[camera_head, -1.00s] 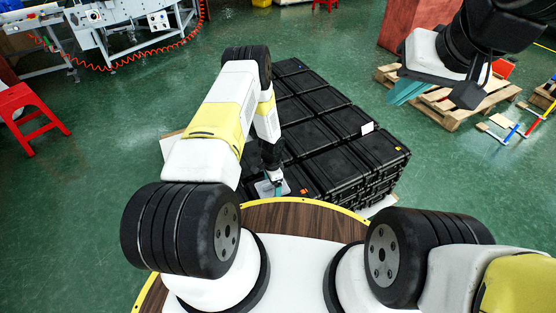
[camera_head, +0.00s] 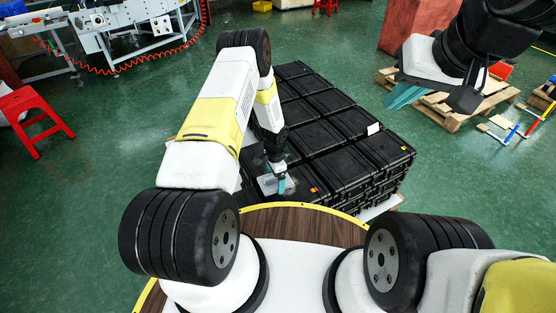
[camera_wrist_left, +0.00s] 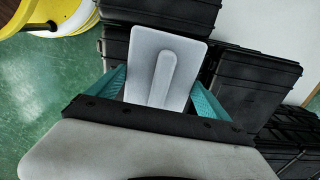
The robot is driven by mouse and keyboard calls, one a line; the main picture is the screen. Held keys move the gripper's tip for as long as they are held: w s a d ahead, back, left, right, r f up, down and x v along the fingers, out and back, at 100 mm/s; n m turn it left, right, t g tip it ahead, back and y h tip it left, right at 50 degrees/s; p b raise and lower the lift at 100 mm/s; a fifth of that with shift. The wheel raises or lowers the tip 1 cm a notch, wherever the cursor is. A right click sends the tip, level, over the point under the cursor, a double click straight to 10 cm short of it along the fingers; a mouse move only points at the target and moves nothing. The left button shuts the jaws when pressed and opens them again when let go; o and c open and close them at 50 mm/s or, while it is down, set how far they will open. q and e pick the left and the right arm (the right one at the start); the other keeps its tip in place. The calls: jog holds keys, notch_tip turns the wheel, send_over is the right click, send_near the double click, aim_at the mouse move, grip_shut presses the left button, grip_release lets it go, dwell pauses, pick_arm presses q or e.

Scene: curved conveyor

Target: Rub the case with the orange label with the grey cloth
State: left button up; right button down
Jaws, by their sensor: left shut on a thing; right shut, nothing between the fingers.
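The grey cloth (camera_head: 268,184) shows as a pale flat pad with a raised ridge, and fills the middle of the left wrist view (camera_wrist_left: 185,65). My left gripper (camera_head: 281,184) is shut on it, with teal fingers on either side of the ridge in the left wrist view (camera_wrist_left: 160,92). The pad is over the near-left end of the black cases; contact is hard to tell. A black case (camera_head: 302,178) with a small orange label (camera_head: 314,190) is just right of this gripper. My right gripper (camera_head: 405,95) is shut and empty, raised at the upper right.
Several black cases (camera_head: 322,138) stand stacked in rows. My yellow-edged base is close in front. A red stool (camera_head: 30,115) stands left and a wooden pallet (camera_head: 470,112) right.

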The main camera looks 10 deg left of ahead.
pick_arm(q)
jog(key=shift+r, duration=1.1)
